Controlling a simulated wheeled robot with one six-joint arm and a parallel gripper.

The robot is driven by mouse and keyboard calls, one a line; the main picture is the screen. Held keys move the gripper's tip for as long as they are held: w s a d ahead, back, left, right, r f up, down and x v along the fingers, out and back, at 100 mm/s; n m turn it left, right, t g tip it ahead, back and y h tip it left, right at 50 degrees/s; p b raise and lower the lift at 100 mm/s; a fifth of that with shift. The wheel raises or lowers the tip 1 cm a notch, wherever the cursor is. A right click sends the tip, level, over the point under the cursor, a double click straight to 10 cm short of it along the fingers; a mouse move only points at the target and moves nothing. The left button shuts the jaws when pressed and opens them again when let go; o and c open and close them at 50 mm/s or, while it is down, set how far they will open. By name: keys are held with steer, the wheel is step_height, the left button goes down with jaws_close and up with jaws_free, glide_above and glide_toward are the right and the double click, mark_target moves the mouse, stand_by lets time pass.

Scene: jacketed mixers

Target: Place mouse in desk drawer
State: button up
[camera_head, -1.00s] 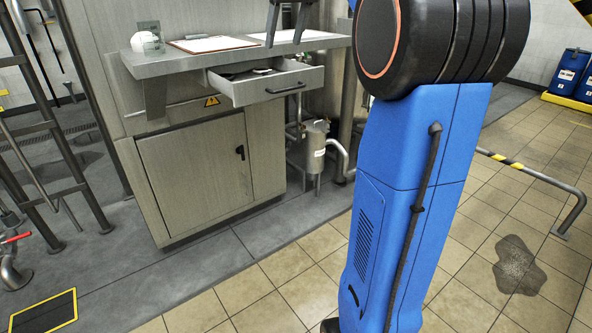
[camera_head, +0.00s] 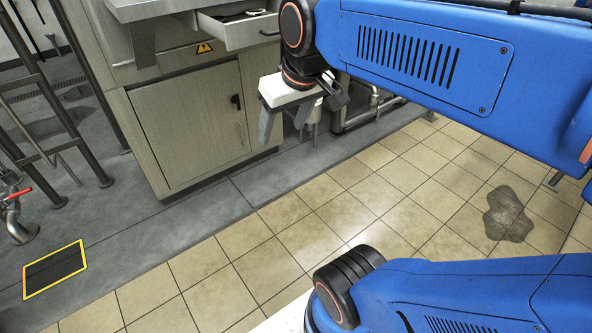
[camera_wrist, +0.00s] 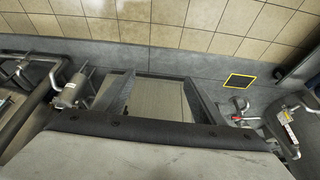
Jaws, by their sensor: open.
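The desk drawer (camera_head: 228,36) is pulled open under the worktop at the top of the head view. Some dark and light items lie inside it, too small to name. I cannot make out a mouse in either current view. My gripper (camera_head: 286,125) hangs in front of the cabinet, below and in front of the drawer, with its fingers apart and nothing between them. In the wrist view my gripper's (camera_wrist: 162,88) two fingers stand wide apart, with a grey cabinet surface and floor beyond them.
The cabinet (camera_head: 188,133) has a shut door below the drawer. Only the front part of the worktop (camera_head: 160,8) shows. Pipes stand right of the cabinet. Dark railings (camera_head: 55,125) and a pipe with a red handle are at the left. The tiled floor in front is mostly clear.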

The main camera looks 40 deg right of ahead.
steer(key=s+a+f, duration=0.1)
steer(key=s+f, duration=0.5)
steer(key=f, duration=0.3)
steer(key=shift+s+a, duration=0.2)
steer(key=shift+s, duration=0.15)
steer(key=shift+r, duration=0.1)
steer(key=shift+c, duration=0.7)
